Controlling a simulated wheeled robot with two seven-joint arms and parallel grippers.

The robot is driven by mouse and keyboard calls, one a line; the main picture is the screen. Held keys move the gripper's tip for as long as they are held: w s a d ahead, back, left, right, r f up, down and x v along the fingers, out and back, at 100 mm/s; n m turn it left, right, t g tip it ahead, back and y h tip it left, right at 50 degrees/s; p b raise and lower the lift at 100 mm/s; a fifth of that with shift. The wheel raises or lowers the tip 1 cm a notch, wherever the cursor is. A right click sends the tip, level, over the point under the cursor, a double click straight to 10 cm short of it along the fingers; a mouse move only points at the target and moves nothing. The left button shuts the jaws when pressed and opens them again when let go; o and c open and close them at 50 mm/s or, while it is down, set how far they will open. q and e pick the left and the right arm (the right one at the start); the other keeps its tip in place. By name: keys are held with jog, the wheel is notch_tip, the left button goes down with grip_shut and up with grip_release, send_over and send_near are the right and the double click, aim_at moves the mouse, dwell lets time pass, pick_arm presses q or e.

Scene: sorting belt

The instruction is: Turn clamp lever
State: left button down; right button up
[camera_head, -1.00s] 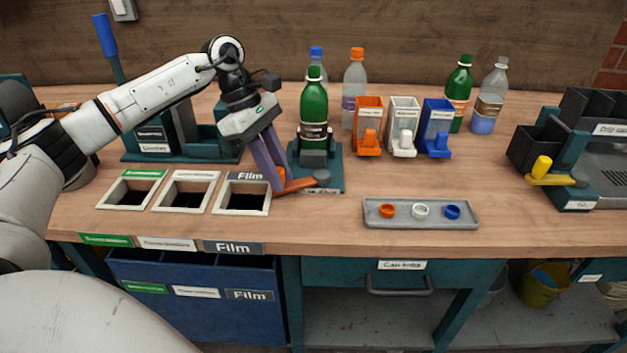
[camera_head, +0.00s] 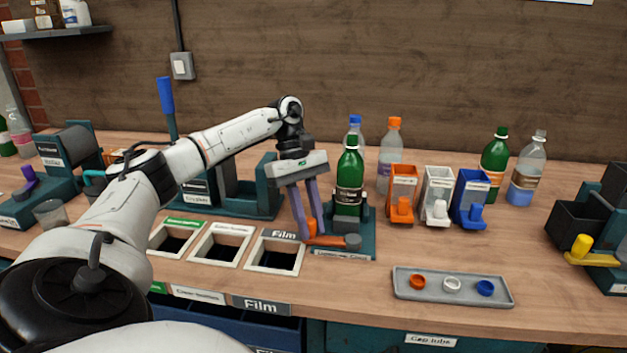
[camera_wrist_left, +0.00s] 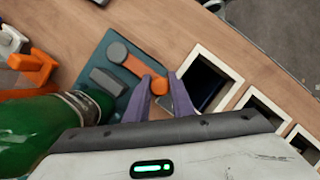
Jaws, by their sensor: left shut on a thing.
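The clamp (camera_head: 366,245) has a teal base on the bench, and a green bottle (camera_head: 349,175) stands upright in it. Its orange lever (camera_head: 328,240) points left from a grey pivot, along the base's front edge, with an orange knob at its free end. My left gripper (camera_head: 309,231) comes down from above with its purple fingers shut on the lever's knob. In the left wrist view the two fingertips (camera_wrist_left: 164,90) sit either side of the knob (camera_wrist_left: 159,85), and the lever (camera_wrist_left: 135,66) runs away from them to the pivot. My right gripper is in no view.
Framed bench openings (camera_head: 275,256) lie just left of the clamp. Orange, white and blue dispensers (camera_head: 436,195) and several bottles stand to its right and behind. A grey tray (camera_head: 452,299) with three caps lies front right. Bare bench lies between tray and clamp.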

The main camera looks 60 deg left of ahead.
pick_arm(q)
jog(key=shift+a+r, duration=0.1)
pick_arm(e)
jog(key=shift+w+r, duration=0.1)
pick_arm(q)
jog(key=c, duration=1.5)
grip_release()
jog(key=shift+c, duration=0.2)
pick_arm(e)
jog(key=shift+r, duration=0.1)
pick_arm(q)
jog(key=p+v, duration=0.2)
jog(key=v, duration=0.8)
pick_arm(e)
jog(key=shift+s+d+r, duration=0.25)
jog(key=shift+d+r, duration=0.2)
pick_arm(q)
jog(key=shift+r, duration=0.1)
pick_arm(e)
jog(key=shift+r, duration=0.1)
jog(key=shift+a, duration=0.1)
